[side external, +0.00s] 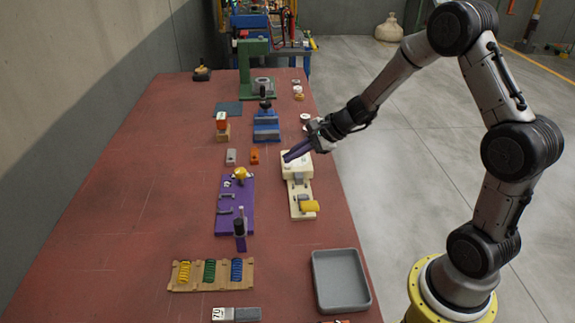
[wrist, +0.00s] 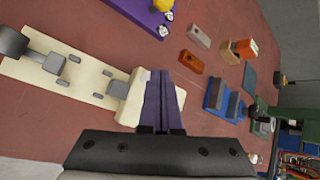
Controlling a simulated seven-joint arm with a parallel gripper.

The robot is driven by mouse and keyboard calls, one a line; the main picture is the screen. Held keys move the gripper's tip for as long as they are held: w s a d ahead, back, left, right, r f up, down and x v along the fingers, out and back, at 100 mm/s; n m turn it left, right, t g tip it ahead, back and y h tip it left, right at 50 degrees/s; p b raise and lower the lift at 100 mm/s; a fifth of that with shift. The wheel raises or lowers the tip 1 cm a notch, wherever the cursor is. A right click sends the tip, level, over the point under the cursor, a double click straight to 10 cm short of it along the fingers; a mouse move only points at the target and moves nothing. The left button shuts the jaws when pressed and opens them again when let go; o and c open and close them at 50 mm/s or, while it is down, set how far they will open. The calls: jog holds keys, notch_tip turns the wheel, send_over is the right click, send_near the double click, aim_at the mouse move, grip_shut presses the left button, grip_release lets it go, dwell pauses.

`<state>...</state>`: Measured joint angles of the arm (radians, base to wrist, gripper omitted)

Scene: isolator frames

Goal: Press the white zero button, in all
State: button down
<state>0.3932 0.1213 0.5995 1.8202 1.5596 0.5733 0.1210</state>
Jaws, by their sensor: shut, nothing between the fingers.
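A cream fixture (side external: 301,192) lies near the right edge of the red bench, with a raised cream block at its far end and a yellow part at its near end. My gripper (side external: 287,158) is shut and empty, its purple fingers slanting down over that block. In the wrist view the fixture (wrist: 60,72) runs to the left, and the shut fingertips (wrist: 159,73) cover part of the block. I cannot make out a white button clearly; the fingers may hide it. I cannot tell whether the fingertips touch the block.
A purple fixture (side external: 230,207) stands close on the left. Beyond are small grey and orange blocks, a blue vise (side external: 266,128) and a green press (side external: 246,70). A spring rack (side external: 211,275) and grey tray (side external: 341,281) are nearer.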

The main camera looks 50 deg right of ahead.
aim_at(292, 169)
jog(key=shift+f, duration=0.45)
dwell(0.7)
jog(key=shift+r, duration=0.85)
jog(key=shift+r, duration=2.55)
